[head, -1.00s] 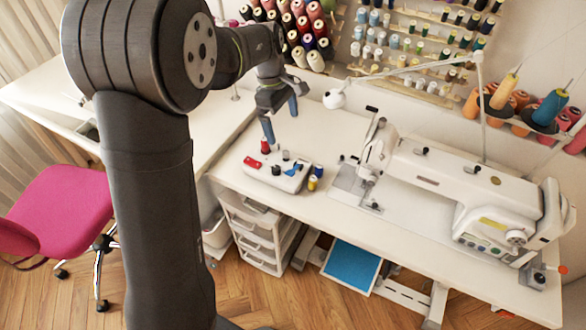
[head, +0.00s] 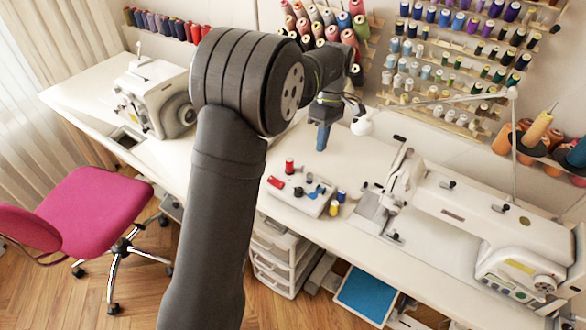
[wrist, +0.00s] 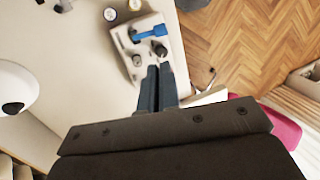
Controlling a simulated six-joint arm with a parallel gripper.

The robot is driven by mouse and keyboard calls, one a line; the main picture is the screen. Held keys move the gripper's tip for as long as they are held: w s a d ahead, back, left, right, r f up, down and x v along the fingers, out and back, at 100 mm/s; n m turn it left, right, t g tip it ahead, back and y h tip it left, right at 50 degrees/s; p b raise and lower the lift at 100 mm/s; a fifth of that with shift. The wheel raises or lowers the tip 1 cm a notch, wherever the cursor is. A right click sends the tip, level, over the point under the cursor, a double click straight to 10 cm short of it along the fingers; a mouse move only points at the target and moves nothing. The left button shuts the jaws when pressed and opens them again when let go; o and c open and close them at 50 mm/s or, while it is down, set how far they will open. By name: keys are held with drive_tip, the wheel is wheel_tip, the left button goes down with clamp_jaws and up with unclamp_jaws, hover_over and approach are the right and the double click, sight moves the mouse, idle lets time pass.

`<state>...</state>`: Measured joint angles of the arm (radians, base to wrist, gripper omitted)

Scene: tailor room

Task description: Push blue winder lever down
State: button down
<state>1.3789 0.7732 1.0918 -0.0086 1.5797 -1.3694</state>
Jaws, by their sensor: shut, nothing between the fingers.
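The white winder (head: 322,205) stands on the table in the head view and carries a small blue lever (head: 316,189) on its top. In the wrist view the blue lever (wrist: 150,33) lies across the white winder body (wrist: 118,34), beyond my fingertips. A red lever (head: 275,182) is at the winder's left end in the head view. My gripper (head: 322,148) is shut and empty, pointing down above and behind the winder. In the wrist view its fingers (wrist: 153,72) are together, and their tips overlap the winder's near edge in the picture. I cannot tell the height gap.
A red spool (head: 289,165) stands behind the winder; yellow (head: 334,208) and blue (head: 341,196) spools stand at its right. A white lamp head (head: 362,123) is close to my gripper's right. The sewing machine (head: 450,205) is farther right. Table left of the winder is clear.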

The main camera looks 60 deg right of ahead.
sight(312, 196)
drive_tip(key=shift+s+d+f+t+y, duration=0.4)
drive_tip(key=shift+s+d+y, duration=0.1)
drive_tip(key=shift+s, duration=0.1)
drive_tip(key=x, duration=1.4)
drive_tip(key=shift+a, duration=0.1)
